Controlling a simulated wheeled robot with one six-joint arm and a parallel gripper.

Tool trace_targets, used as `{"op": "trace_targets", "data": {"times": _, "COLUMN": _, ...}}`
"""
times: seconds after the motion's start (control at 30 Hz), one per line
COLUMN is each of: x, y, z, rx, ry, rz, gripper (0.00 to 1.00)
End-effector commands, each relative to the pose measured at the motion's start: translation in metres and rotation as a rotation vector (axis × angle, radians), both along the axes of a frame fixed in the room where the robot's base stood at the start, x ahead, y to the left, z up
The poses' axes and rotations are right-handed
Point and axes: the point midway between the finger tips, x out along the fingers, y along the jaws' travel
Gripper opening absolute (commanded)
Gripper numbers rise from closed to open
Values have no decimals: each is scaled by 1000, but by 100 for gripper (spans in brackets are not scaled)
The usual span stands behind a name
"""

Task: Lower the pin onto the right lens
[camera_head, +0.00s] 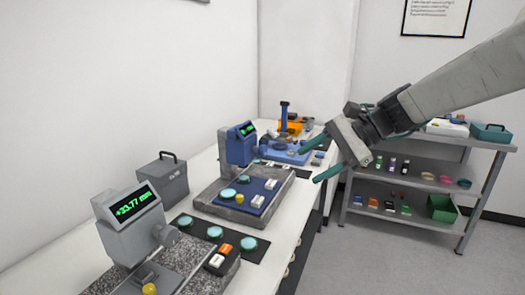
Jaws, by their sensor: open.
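My gripper (320,158) is open and empty, with its two teal fingers spread in the air to the right of the bench and pointing left. A blue instrument (240,145) with a small lit display stands on a stone base at mid-bench. Two teal lens-like discs, one nearer (228,194) and one farther (242,180), lie on its blue plate. Several more teal discs (215,232) lie on a dark mat between the instruments. I cannot tell which disc is the right lens.
White and orange buttons (220,257) and yellow knobs (227,220) sit on the bases. A grey case (161,180) stands by the wall. Another blue device (285,145) is farther back. A shelf cart (420,185) with small items stands at the right. Open floor lies before it.

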Motion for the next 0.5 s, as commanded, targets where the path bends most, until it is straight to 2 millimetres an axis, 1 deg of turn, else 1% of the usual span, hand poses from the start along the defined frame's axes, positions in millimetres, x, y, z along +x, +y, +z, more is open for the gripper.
{"op": "trace_targets", "data": {"times": 0.03, "x": 31, "y": 12, "z": -8, "rx": 69, "ry": 62, "rz": -52, "gripper": 58}}
{"op": "trace_targets", "data": {"times": 0.07, "x": 47, "y": 19, "z": -10, "rx": 114, "ry": 96, "rz": -86, "gripper": 58}}
{"op": "trace_targets", "data": {"times": 0.1, "x": 70, "y": 27, "z": -14, "rx": 172, "ry": 143, "rz": -131, "gripper": 58}}
{"op": "trace_targets", "data": {"times": 0.17, "x": 104, "y": 37, "z": -23, "rx": 258, "ry": 214, "rz": -197, "gripper": 58}}
{"op": "trace_targets", "data": {"times": 0.2, "x": 126, "y": 44, "z": -29, "rx": 315, "ry": 261, "rz": -241, "gripper": 58}}
{"op": "trace_targets", "data": {"times": 0.27, "x": 157, "y": 52, "z": -41, "rx": 397, "ry": 330, "rz": -302, "gripper": 58}}
{"op": "trace_targets", "data": {"times": 0.3, "x": 177, "y": 56, "z": -49, "rx": 448, "ry": 374, "rz": -341, "gripper": 58}}
{"op": "trace_targets", "data": {"times": 0.4, "x": 218, "y": 63, "z": -71, "rx": 564, "ry": 472, "rz": -425, "gripper": 58}}
{"op": "trace_targets", "data": {"times": 0.5, "x": 247, "y": 65, "z": -89, "rx": 649, "ry": 544, "rz": -487, "gripper": 58}}
